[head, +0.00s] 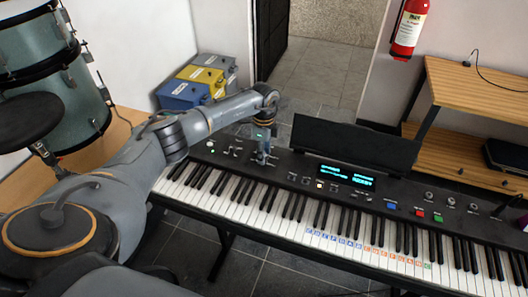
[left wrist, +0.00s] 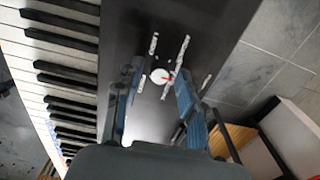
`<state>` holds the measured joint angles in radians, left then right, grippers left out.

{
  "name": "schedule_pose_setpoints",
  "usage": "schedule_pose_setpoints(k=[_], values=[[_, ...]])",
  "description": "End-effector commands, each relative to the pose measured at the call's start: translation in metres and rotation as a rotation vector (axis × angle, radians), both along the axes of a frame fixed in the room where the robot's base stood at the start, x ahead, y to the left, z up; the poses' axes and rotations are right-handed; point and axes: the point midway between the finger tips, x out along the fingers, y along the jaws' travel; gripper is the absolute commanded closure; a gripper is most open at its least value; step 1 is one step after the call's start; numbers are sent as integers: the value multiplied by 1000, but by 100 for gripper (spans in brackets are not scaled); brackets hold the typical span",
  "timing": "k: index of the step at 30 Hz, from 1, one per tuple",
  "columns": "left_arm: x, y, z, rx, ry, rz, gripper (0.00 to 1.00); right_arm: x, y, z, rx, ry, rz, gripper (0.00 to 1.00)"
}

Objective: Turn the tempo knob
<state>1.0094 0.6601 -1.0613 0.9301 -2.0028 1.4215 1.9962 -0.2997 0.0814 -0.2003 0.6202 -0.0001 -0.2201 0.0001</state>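The digital piano (head: 285,170) has a black panel with two lit displays, buttons, sliders and several knobs. In the left wrist view, a round white knob (left wrist: 160,76) with a red mark sits on the panel between slider tracks. I cannot read a label that names it as the tempo knob. My left gripper (head: 263,157) points down at the left part of the panel; the knob below it is hard to make out in the head view. In the left wrist view its fingers (left wrist: 158,71) are apart, one on each side of the knob; contact is unclear. My right gripper is not in view.
A black music stand (head: 352,144) rises behind the displays. Several small dark knobs (head: 452,201) and coloured buttons (head: 419,211) are farther right. Drums (head: 58,95) stand at the left. Blue and yellow boxes (head: 205,76) and a wooden shelf (head: 470,88) stand behind.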

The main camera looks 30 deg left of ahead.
Motion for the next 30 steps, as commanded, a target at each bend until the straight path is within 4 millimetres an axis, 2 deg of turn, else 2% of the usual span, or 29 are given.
schedule_pose_setpoints(k=[1, 4, 5, 17, 23, 30], values=[[0, 0, 0, 0, 0, 0, 76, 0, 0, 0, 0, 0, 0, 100], [0, 0, 0, 0, 0, 0, 96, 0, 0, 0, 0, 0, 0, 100], [0, 0, 0, 0, 0, 0, 100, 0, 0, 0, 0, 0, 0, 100], [0, 0, 0, -1, -1, -50, 100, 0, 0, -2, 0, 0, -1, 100], [0, 0, -1, -1, 0, -169, 100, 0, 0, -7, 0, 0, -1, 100], [1, 0, -1, -1, -1, -384, 100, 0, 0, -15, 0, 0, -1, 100]])
